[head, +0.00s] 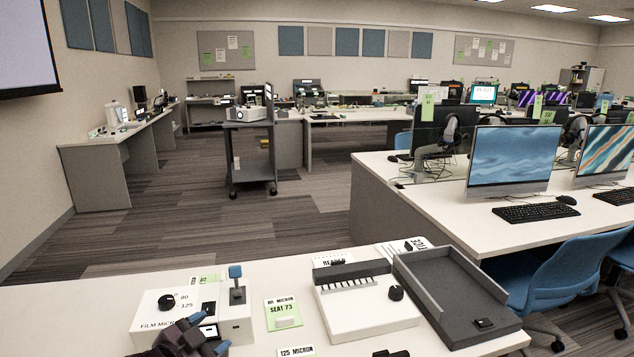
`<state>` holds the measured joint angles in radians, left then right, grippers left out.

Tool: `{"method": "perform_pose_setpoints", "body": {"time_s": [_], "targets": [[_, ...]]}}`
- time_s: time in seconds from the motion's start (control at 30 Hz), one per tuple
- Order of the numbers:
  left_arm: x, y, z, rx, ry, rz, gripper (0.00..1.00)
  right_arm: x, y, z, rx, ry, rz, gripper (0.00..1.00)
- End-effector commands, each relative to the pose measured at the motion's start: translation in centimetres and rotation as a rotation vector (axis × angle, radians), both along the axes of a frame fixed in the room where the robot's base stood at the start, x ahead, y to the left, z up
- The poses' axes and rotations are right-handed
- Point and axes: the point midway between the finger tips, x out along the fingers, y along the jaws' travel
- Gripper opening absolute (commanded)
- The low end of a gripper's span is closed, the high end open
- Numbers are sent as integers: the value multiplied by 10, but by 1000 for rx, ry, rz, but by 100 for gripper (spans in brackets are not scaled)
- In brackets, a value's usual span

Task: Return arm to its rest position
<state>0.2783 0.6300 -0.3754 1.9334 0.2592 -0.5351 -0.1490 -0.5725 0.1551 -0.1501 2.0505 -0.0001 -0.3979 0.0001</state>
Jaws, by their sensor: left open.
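My left gripper (207,334) is at the bottom left, low over the front table. Its dark fingers have blue tips and stand apart, open, with nothing seen between them. The tips are in front of a white box (150,309) marked "FILM MICRON" with 80 and 125 and a black knob. They are close to a white device with a blue-topped lever (236,284); I cannot tell whether they touch it. The rest of my left arm is cut off by the bottom edge. My right gripper does not show.
Further right are a white machine with a grey bar (362,305) and a dark tray (455,298). A small dark object (390,353) shows at the bottom edge. The table's left end is bare.

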Motion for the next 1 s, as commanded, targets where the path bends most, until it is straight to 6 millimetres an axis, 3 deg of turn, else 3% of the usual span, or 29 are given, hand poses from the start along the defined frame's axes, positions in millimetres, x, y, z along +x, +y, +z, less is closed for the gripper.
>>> {"method": "perform_pose_setpoints", "body": {"time_s": [0.3, 0.47, 0.6, 0.8, 1.0], "targets": [[-88, 17, -61, -251, 49, 203, 68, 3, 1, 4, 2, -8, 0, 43], [-139, 34, -97, -283, 107, 320, 68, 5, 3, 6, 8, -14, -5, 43], [-191, 48, -131, -314, 197, 432, 68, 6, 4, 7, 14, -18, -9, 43], [-259, 59, -170, -344, 322, 552, 68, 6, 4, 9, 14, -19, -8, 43], [-292, 61, -186, -341, 380, 588, 68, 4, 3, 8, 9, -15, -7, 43]]}}
